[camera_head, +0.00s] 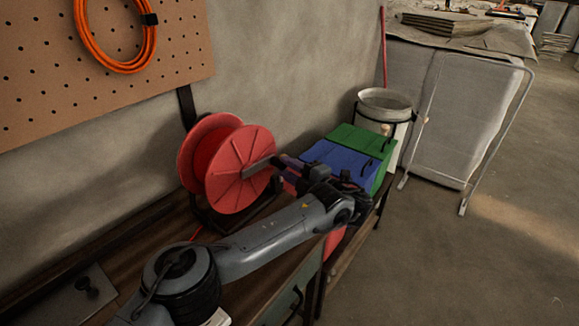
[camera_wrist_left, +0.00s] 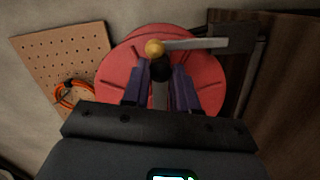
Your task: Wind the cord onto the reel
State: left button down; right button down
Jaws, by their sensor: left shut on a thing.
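The red reel (camera_head: 240,168) stands on the bench against the wall, with two round flanges, and it fills the middle of the left wrist view (camera_wrist_left: 205,75). A flat grey crank arm (camera_head: 258,163) extends from its face; it also shows in the left wrist view (camera_wrist_left: 200,43), with a yellow knob (camera_wrist_left: 154,48) near one end. My left gripper (camera_head: 279,164) is beside the reel's face, shut on the crank handle (camera_wrist_left: 160,92) between its purple fingers. A short stretch of thin orange-red cord (camera_head: 197,232) shows below the reel. Cord on the drum is mostly hidden by the flanges.
An orange coil (camera_head: 82,35) hangs on the pegboard (camera_head: 165,50) at upper left. Green (camera_head: 362,140) and blue (camera_head: 345,162) boxes stand just beyond my left gripper, with a pale bucket (camera_head: 384,102) behind them. Open floor lies to the right.

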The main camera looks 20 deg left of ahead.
pick_arm(q)
jog(key=shift+a+r+n+p, duration=0.1)
jog(key=shift+r+n+p, duration=0.25)
jog(key=shift+n, duration=0.15)
pick_arm(e)
jog(key=shift+r, duration=0.8)
pick_arm(q)
jog(key=c, duration=1.2)
grip_release()
jog(key=o, duration=0.3)
jog(key=shift+a, duration=0.15)
pick_arm(e)
jog(key=shift+a, duration=0.15)
pick_arm(q)
jog(key=shift+d, duration=0.2)
